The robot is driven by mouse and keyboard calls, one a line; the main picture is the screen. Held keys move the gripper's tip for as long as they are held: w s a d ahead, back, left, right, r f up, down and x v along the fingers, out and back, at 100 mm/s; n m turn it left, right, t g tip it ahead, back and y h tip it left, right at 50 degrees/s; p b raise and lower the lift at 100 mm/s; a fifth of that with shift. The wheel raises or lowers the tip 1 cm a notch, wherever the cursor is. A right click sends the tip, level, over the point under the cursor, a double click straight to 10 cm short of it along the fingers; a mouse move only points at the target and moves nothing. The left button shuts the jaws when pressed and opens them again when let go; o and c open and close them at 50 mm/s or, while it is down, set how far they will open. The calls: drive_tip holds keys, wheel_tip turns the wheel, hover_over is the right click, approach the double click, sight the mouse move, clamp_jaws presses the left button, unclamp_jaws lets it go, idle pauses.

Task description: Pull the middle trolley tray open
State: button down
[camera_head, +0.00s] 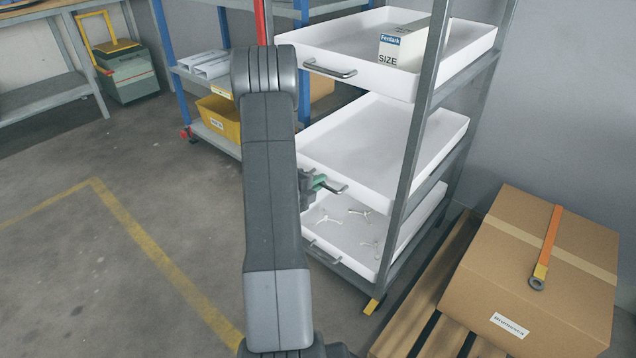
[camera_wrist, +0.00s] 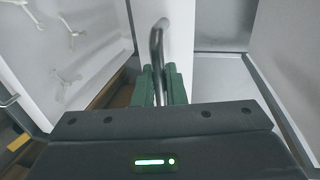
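The trolley's middle tray (camera_head: 370,140) is white, shallow and empty. Its front edge lies about in line with the front post, like the trays above and below. Its grey bar handle (camera_head: 336,189) is partly hidden by my arm and gripper. My gripper (camera_head: 320,182) is at this handle. In the wrist view the handle (camera_wrist: 156,45) runs between the two green fingers of my gripper (camera_wrist: 160,84), which sit close against it on both sides. The fingers look shut on the bar. The tray's white front (camera_wrist: 180,35) stands just beyond.
The top tray (camera_head: 455,45) carries a white-and-blue box (camera_head: 402,45). The bottom tray (camera_head: 340,250) holds several white three-armed pieces. A cardboard box (camera_head: 530,265) on a wooden pallet (camera_head: 445,335) stands to the right. Open floor (camera_head: 90,270) lies left of my arm.

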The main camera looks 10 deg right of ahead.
drive_tip(key=shift+s+a, duration=0.1)
drive_tip(key=shift+a, duration=0.05)
drive_tip(key=f+p+v, duration=0.3)
drive_tip(key=v, duration=1.2)
drive_tip(key=a+f+p+v, duration=0.1)
drive_tip(key=f+p+v, duration=0.2)
drive_tip(key=v, duration=1.3)
drive_tip(key=shift+s+a+f+p, duration=0.15)
drive_tip(key=shift+s+f+p, duration=0.25)
drive_tip(key=shift+p, duration=0.3)
drive_tip(key=shift+r, duration=0.1)
drive_tip(key=c, duration=1.6)
unclamp_jaws()
drive_tip(key=shift+s+a, duration=0.1)
drive_tip(key=p+v, duration=0.3)
drive_tip(key=v, duration=1)
drive_tip(key=shift+s+a, duration=0.15)
drive_tip(key=shift+a, duration=0.1)
